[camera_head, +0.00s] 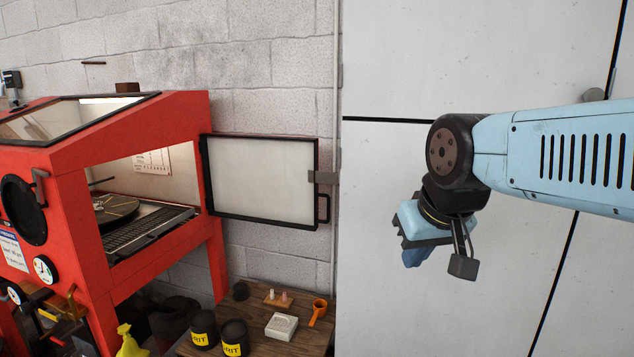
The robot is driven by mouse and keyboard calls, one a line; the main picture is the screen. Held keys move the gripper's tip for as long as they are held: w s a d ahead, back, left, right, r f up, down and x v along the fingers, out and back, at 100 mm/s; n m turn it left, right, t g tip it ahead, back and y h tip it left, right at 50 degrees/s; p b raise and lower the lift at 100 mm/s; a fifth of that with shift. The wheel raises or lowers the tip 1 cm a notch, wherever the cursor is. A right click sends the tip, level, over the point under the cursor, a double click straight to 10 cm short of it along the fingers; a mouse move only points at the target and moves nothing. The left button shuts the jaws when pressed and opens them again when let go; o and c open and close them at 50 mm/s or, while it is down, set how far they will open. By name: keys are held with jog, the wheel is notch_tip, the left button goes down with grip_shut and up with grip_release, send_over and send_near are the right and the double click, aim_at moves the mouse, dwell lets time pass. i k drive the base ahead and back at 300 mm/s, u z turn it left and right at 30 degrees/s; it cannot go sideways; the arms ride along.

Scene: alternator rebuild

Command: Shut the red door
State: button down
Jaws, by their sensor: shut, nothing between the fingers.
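The door (262,180) of the red blasting cabinet (87,215) stands wide open, swung out to the right of the side opening. Its pale inner face with a black frame is towards me; no red face of it shows. A black handle (323,208) and a grey latch plate (323,177) are at its right edge. My gripper (462,266) is shut and empty, pointing down, well to the right of the door and apart from it.
Through the cabinet opening a turntable (115,209) on a grating shows. Below the door a wooden table (258,345) holds black grit tubs (235,336), a white block (281,326) and an orange scoop (318,311). A pale wall (400,60) stands behind my arm.

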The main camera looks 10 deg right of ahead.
aim_at(267, 180)
jog(key=z, duration=0.05)
jog(key=i, duration=0.2)
jog(key=u, duration=0.15)
jog(key=k, duration=1.35)
jog(key=u, duration=0.35)
jog(key=i, duration=0.8)
jog(key=u, duration=0.35)
jog(key=i, duration=1.05)
jog(key=z, duration=0.6)
